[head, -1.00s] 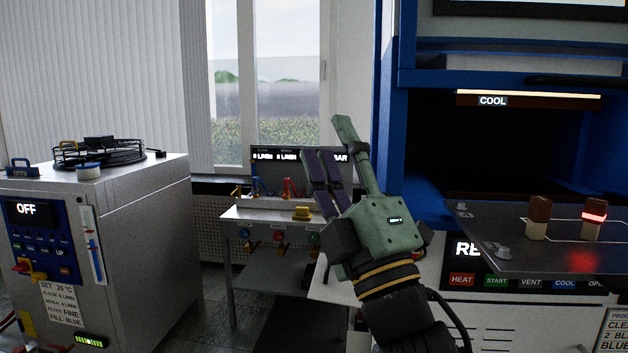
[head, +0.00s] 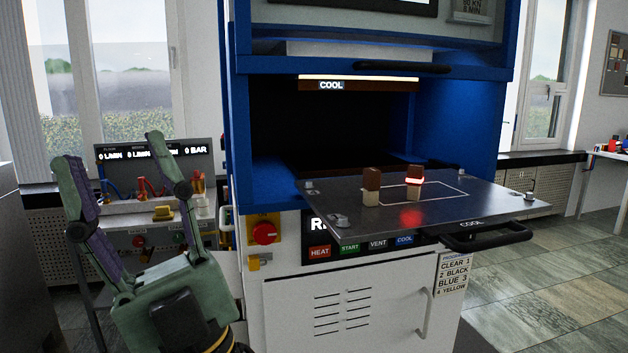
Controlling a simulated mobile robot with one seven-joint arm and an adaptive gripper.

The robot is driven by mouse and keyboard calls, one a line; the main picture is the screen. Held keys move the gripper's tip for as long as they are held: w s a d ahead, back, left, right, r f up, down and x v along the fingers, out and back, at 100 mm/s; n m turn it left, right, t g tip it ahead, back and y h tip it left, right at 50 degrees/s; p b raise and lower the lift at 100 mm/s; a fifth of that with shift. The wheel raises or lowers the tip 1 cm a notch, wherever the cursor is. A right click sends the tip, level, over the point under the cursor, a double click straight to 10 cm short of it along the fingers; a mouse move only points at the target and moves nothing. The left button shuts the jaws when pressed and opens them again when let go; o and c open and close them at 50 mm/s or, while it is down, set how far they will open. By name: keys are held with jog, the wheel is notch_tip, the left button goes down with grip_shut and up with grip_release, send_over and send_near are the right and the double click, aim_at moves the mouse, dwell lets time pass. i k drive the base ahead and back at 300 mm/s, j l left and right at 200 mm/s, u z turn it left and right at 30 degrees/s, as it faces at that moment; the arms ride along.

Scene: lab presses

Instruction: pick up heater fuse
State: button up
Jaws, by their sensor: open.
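Two small upright blocks, each brown above and cream below, stand on the dark pulled-out tray (head: 470,204) of the blue press. The left block (head: 372,186) is plain. I cannot tell from the picture which is the heater fuse. My gripper (head: 112,152) is open and empty at the left, its fingers pointing up and spread apart, well left of the tray and blocks.
The press cabinet (head: 345,315) has a red knob (head: 264,233) and a button row below the tray. The black tray handle (head: 487,236) juts out at the front. A bench with a yellow block (head: 163,213) stands behind my gripper. Open floor lies at the right.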

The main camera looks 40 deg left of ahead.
aim_at(372, 175)
jog(key=i+j+u, duration=0.15)
jog(key=j, duration=0.3)
jog(key=i+j+u, duration=0.15)
jog(key=j, duration=0.25)
jog(key=j+u, duration=0.15)
jog(key=j, duration=0.3)
jog(key=i+j+u, duration=0.3)
jog(key=i+j, duration=0.15)
jog(key=j, duration=0.3)
jog(key=z, duration=1.35)
jog(key=k+u, duration=0.15)
jog(key=u, duration=0.3)
jog(key=k+l+u, duration=0.1)
jog(key=u, duration=0.35)
jog(key=k+u, duration=0.15)
jog(key=u, duration=0.3)
